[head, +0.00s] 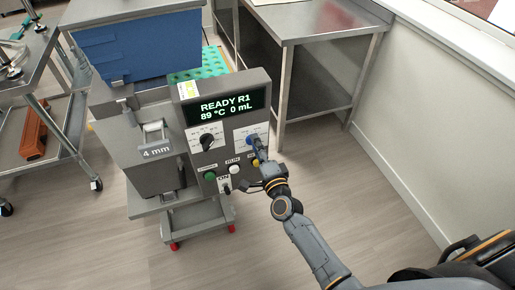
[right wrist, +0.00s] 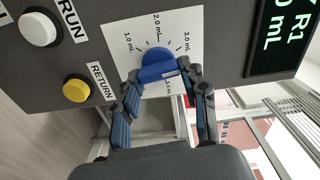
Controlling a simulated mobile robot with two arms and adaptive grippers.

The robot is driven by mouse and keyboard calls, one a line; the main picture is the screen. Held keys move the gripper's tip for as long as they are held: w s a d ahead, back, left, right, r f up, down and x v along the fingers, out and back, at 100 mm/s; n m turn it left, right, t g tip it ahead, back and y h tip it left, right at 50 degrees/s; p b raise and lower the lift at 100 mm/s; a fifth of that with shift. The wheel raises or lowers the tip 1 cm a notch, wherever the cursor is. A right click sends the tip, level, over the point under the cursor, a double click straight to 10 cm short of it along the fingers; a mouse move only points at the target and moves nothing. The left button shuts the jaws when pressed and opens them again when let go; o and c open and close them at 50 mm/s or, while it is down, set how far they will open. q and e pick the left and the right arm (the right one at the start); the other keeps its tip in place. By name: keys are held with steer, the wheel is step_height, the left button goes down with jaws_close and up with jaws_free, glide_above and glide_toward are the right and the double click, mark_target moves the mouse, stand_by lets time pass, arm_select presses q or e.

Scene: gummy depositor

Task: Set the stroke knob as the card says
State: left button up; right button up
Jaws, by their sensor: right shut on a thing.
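The blue stroke knob (right wrist: 156,62) sits on a white dial plate (right wrist: 120,35) marked 1.0, 2.0 and 3.0 mL, with another mark partly covered below it. My right gripper (right wrist: 158,76) is shut on the knob's blue bar, one finger on each side; which mark it points at I cannot tell. In the head view my right gripper (head: 257,142) reaches the knob from below right. The display (head: 222,107) reads READY R1, 89 °C, 0 mL. My left gripper is out of view.
A black knob (head: 207,141) is left of the dial. Green (head: 210,177), white RUN (head: 235,169) and yellow RETURN (right wrist: 76,89) buttons sit close below my right gripper. A steel table (head: 315,22) stands behind at right. The floor right of the machine is clear.

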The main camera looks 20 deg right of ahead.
steer(key=shift+m, duration=0.6)
steer(key=o, duration=1.1)
steer(key=shift+o, duration=0.2)
steer(key=s, duration=1.2)
steer(key=shift+d, duration=0.2)
